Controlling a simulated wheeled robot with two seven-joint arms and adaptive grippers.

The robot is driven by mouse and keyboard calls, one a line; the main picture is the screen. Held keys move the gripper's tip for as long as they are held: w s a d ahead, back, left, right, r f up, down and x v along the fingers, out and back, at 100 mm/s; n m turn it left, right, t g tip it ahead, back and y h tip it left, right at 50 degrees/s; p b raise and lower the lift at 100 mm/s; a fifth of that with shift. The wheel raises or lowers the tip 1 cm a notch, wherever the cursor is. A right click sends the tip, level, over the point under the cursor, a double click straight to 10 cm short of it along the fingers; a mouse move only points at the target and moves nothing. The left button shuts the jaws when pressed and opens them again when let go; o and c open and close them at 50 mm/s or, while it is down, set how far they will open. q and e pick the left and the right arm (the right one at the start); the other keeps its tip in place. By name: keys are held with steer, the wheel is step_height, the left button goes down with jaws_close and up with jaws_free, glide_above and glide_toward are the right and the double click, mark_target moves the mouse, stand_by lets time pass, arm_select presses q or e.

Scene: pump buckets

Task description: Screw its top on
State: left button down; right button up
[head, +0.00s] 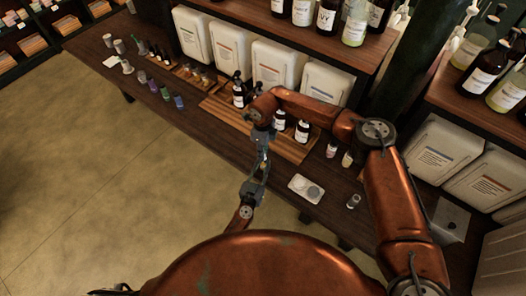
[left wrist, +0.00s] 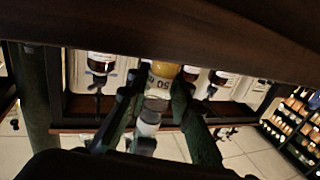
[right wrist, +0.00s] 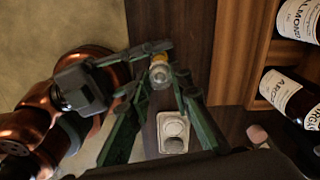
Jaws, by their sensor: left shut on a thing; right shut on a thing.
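My left gripper (left wrist: 152,100) is shut on a small bottle with a yellow part (left wrist: 163,69) and a pale printed label (left wrist: 160,80). My right gripper (right wrist: 160,82) is shut on a pale round piece (right wrist: 160,73), which seems to be the top. In the left wrist view, a pale grey piece (left wrist: 148,122) lines up with the bottle. In the head view, my right gripper (head: 262,150) meets my left gripper (head: 255,182) in front of the counter. Fingers hide the join, so I cannot tell whether top and bottle touch.
A white tray (head: 298,184) with a round grey inset lies on the dark counter (head: 225,142). A small clear jar (head: 353,201) stands to its right. Dark pump bottles (head: 302,131) stand on a wooden board. White canisters (head: 275,62) line the back. Open floor lies at left.

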steer(key=m, duration=1)
steer(key=shift+w, duration=0.1)
steer(key=m, duration=0.7)
steer(key=shift+m, duration=0.4)
steer(key=m, duration=0.3)
steer(key=shift+d+m, duration=0.1)
steer(key=shift+m, duration=0.3)
steer(key=m, duration=0.7)
steer(key=shift+m, duration=0.4)
steer(key=m, duration=0.4)
steer(key=shift+m, duration=0.3)
steer(key=o, duration=0.7)
